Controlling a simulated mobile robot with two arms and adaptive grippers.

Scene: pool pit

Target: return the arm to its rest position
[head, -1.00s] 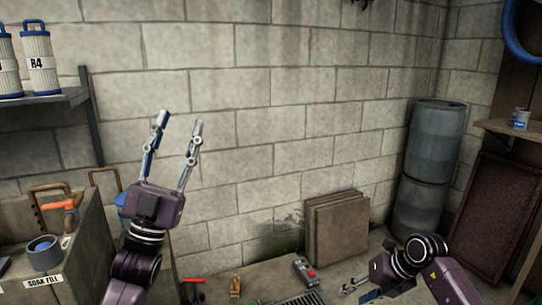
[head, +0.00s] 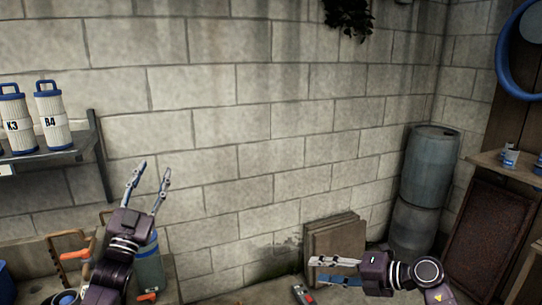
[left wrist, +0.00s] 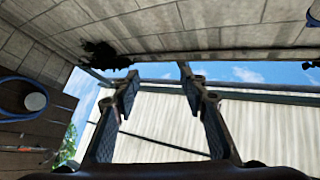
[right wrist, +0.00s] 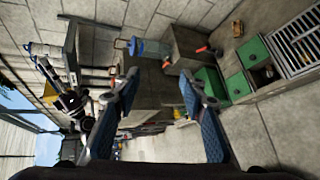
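My left gripper (head: 153,171) points upward in front of the block wall in the head view. Its two fingers are spread with nothing between them, and it also shows open in the left wrist view (left wrist: 158,76). My right gripper (head: 318,271) lies low at the right of centre in the head view, its fingers pointing left. The fingers are apart and empty, as the right wrist view (right wrist: 160,78) also shows. It overlaps the stacked panels (head: 345,232) in the picture; I cannot tell how far it is from them.
Filter cartridges (head: 51,116) stand on a shelf (head: 75,148) at the left. A blue-grey barrel stack (head: 430,175) stands in the right corner beside a rusty panel (head: 482,225). A red-and-grey device (head: 302,294) lies low in front. The space before the wall's middle is clear.

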